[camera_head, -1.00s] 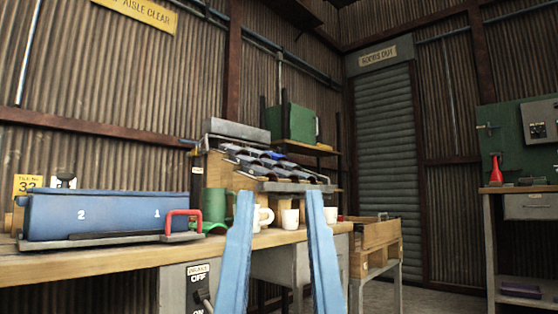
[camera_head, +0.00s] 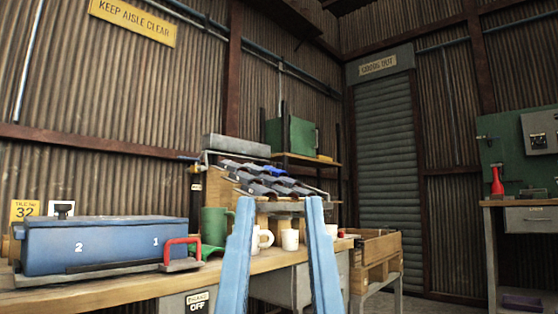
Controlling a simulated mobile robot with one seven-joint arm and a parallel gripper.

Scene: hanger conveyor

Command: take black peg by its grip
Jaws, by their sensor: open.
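I cannot make out a black peg or its grip for certain in this view. A sloped rack (camera_head: 262,180) with rows of dark and blue pieces stands on the wooden bench, but they are too small to tell apart. My gripper (camera_head: 279,203) is open and empty, with its two long blue fingers pointing up in the lower middle. In the picture the fingertips overlap the rack's front edge; I cannot tell the distance. The fingers hide part of the bench behind them.
The wooden bench (camera_head: 140,286) carries a blue box (camera_head: 120,243) marked 2 and 1, a red handle (camera_head: 182,241), a green mug (camera_head: 214,221) and white cups (camera_head: 290,239). A wooden crate (camera_head: 376,254) stands to the right. A shutter door and side bench lie farther right.

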